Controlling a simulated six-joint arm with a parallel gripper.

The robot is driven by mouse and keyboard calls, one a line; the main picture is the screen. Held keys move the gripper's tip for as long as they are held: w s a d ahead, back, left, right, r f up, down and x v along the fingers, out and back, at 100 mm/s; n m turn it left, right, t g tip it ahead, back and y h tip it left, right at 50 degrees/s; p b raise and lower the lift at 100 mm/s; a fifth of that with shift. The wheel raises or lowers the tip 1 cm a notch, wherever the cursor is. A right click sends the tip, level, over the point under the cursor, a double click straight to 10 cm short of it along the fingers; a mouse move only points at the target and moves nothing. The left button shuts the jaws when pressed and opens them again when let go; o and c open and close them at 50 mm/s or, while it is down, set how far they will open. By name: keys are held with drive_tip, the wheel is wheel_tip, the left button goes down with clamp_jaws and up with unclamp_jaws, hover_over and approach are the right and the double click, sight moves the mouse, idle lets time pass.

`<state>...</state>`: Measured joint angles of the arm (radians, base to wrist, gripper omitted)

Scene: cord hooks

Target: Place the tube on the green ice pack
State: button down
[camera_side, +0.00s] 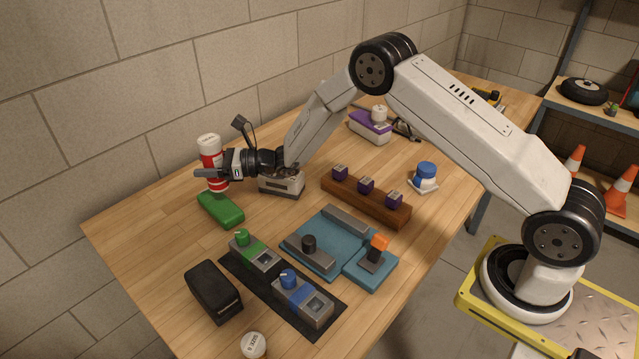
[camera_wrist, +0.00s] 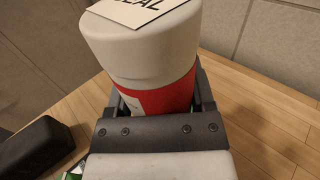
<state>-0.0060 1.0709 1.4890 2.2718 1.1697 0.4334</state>
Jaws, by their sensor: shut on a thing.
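The tube (camera_side: 210,150) is a red and white cylinder with a white cap, upright at the far left of the bench. My gripper (camera_side: 213,173) is shut on its lower part from the side. In the wrist view the tube (camera_wrist: 148,60) fills the middle, with a finger of my gripper (camera_wrist: 158,100) on each side; its lower end is hidden. The green ice pack (camera_side: 221,211) lies flat on the bench, just in front of the tube's lower end. I cannot tell whether the tube touches the bench or the pack.
A black case (camera_side: 213,291) lies in front of the pack; it also shows in the wrist view (camera_wrist: 35,148). A grey device (camera_side: 283,182) stands below my wrist. A block with purple knobs (camera_side: 365,200) and teal panels (camera_side: 325,240) are to the right. The wall is close behind.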

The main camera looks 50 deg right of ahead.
drive_tip(key=shift+w+a+f, duration=0.15)
drive_tip(key=shift+w+f, duration=0.7)
drive_tip(key=shift+f, duration=0.15)
drive_tip(key=shift+f, duration=0.1)
drive_tip(key=shift+w+f, duration=0.15)
drive_tip(key=shift+w, duration=0.05)
drive_tip(key=shift+f, duration=1.55)
drive_tip(key=shift+f, duration=0.1)
unclamp_jaws()
drive_tip(key=shift+f, duration=0.1)
drive_tip(key=v, duration=1.2)
drive_tip(key=shift+r, duration=0.2)
